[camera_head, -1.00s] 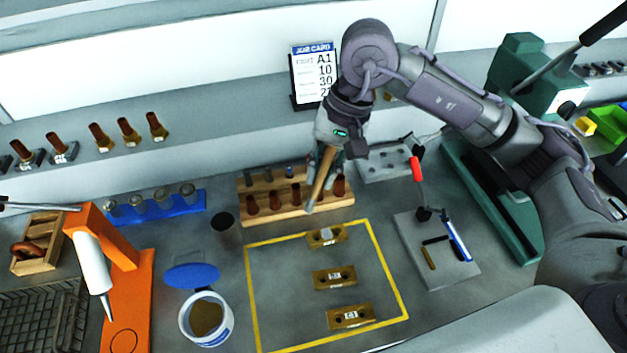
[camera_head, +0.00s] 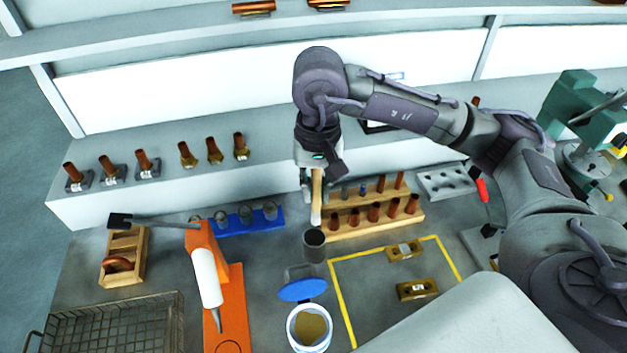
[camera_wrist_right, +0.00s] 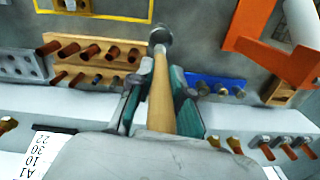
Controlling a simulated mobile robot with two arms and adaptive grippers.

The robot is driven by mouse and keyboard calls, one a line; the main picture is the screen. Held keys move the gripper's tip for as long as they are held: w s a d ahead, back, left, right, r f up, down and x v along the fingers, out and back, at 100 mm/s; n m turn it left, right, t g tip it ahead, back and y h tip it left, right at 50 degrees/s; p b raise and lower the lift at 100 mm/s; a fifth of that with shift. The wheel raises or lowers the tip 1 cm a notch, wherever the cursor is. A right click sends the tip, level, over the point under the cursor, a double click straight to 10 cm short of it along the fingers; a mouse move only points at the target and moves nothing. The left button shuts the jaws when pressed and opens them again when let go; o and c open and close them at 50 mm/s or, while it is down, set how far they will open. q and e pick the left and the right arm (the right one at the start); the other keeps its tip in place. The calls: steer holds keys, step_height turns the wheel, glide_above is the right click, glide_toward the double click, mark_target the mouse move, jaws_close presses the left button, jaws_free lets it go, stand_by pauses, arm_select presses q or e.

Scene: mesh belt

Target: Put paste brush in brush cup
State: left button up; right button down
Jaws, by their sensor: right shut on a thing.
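The paste brush (camera_head: 316,198) has a pale wooden handle and hangs near upright from my right gripper (camera_head: 312,186). The right wrist view shows the gripper's fingers (camera_wrist_right: 160,100) closed on both sides of the brush handle (camera_wrist_right: 160,95). The brush cup (camera_head: 314,246) is a dark round cup on the bench. The brush's lower end is just above or behind the cup in the head view; in the right wrist view the brush's far end overlaps the cup (camera_wrist_right: 160,35). I cannot tell whether the tip is inside. My left gripper is not in view.
A wooden rack with copper pieces (camera_head: 375,222) stands right of the cup. A blue holder (camera_head: 240,222) and an orange stand (camera_head: 225,290) are to the left. A blue lid (camera_head: 303,289) and a white paste tub (camera_head: 291,330) lie in front. A yellow-outlined area (camera_head: 345,305) holds brass blocks.

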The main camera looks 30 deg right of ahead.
mark_target(314, 222)
steer(key=f, duration=0.1)
steer(key=f+b, duration=0.1)
steer(key=f, duration=0.2)
steer(key=shift+a+f+b, duration=0.25)
steer(key=shift+b, duration=0.15)
step_height(314, 222, down, 5)
steer(key=shift+b, duration=1.1)
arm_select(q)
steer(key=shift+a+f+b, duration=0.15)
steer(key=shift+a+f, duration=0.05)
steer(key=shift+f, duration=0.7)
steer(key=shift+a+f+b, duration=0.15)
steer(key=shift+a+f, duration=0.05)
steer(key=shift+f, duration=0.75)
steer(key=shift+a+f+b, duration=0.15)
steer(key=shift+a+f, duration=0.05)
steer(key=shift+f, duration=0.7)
arm_select(e)
steer(key=shift+f, duration=1.1)
steer(key=c, duration=1)
jaws_free()
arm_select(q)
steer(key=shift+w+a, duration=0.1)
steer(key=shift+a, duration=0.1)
